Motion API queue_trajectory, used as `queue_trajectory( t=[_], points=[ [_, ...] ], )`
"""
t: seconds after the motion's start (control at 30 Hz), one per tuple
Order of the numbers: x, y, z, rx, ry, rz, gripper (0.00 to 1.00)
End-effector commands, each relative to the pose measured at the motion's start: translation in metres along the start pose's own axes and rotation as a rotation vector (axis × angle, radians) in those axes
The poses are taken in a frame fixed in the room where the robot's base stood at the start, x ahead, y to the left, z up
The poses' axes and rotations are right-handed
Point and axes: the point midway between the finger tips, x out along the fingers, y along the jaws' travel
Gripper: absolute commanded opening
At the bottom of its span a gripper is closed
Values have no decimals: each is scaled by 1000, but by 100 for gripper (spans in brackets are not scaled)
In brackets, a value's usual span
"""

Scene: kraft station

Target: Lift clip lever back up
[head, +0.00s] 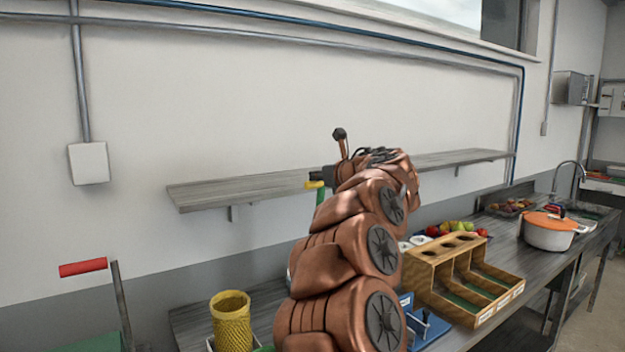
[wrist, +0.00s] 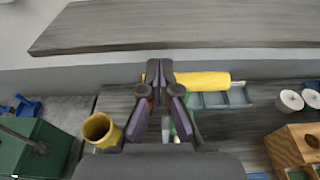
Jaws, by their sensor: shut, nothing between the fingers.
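My gripper (wrist: 160,70) is shut and empty in the wrist view, its two dark fingers together in front of a yellow bar (wrist: 205,80). Whether the fingers touch the bar I cannot tell. A green part (wrist: 187,124) shows just behind the right finger. In the head view my gripper (head: 321,178) is mostly hidden by my arm. A yellow end (head: 314,184) on a green upright (head: 320,196) shows just below it. I cannot tell for sure which part is the clip lever; the yellow bar near my fingers may be it.
A yellow mesh cup (head: 231,320) stands on the bench to the left. A wooden divided box (head: 465,275), a blue fixture (head: 428,322) and a white pot (head: 549,232) are at right. A red handle (head: 82,267) rises at far left. A shelf (head: 240,190) runs along the wall.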

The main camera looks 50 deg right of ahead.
Motion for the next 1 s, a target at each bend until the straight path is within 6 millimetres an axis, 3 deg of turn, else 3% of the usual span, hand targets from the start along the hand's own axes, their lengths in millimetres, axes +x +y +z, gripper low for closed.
queue_trajectory(
  t=[0.67, 1.0],
  points=[
    [-2, -3, -7, 1, 10, -2, 0],
    [-28, 10, -7, -6, 3, 11, 0]
  ],
)
